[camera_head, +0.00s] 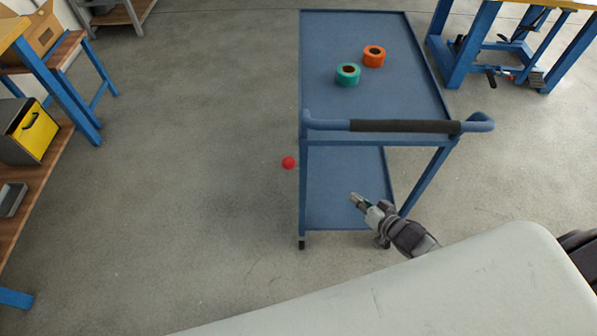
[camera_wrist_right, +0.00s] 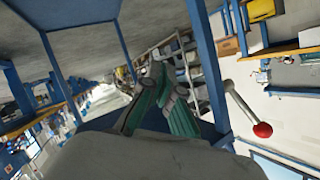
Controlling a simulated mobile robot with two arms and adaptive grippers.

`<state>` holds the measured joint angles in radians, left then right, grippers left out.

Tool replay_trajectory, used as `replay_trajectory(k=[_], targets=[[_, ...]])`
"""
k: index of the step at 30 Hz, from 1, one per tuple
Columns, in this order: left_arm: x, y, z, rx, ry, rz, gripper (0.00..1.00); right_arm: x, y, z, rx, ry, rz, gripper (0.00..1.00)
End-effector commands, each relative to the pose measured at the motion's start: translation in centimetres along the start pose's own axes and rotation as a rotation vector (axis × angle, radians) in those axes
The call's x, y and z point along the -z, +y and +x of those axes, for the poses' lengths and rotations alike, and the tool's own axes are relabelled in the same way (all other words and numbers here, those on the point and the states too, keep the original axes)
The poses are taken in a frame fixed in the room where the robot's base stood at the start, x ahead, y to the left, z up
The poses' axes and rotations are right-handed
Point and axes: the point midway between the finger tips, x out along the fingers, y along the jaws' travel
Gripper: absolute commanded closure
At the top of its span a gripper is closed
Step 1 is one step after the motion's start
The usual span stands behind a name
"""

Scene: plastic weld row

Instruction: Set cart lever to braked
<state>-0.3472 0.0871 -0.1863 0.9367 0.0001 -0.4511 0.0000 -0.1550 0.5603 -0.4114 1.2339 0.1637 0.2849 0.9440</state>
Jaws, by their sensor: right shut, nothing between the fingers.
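A blue two-shelf cart (camera_head: 400,60) stands in front of me, with a dark-gripped push handle (camera_head: 405,126) at its near end. The cart's lever has a red ball knob (camera_head: 288,162) at the left side of the cart, below the handle. In the right wrist view the lever's pale rod (camera_wrist_right: 238,103) ends in the red knob (camera_wrist_right: 263,130), right of my fingers. My right gripper (camera_head: 355,197) is shut and empty, in front of the lower shelf and to the right of the knob, apart from it. My left gripper is not in view.
A green tape roll (camera_head: 348,74) and an orange one (camera_head: 374,56) sit on the cart's top shelf. A workbench with a yellow-fronted bin (camera_head: 36,130) stands at the left, and a blue-legged table (camera_head: 465,45) at the upper right. The floor left of the cart is clear.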

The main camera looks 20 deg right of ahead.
Motion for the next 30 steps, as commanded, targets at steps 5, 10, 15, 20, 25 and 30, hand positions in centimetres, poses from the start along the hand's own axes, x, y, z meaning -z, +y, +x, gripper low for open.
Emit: replay_trajectory(k=[5,10,15,20,25,30], targets=[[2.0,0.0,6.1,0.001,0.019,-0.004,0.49,5.6,-7.8,1.4,0.441,0.078,0.279,1.0],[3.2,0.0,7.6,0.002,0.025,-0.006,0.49,7.7,-13.3,-1.0,0.692,0.004,0.468,1.0],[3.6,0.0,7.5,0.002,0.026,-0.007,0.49,8.5,-15.4,-1.9,0.767,-0.034,0.533,1.0],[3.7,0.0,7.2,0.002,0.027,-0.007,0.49,9.0,-16.9,-0.5,0.77,-0.031,0.535,1.0],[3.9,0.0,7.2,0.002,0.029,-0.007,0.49,9.5,-19.1,1.9,0.769,-0.031,0.534,1.0],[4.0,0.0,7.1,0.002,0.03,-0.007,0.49,9.9,-20.8,3.9,0.766,-0.031,0.533,1.0]])
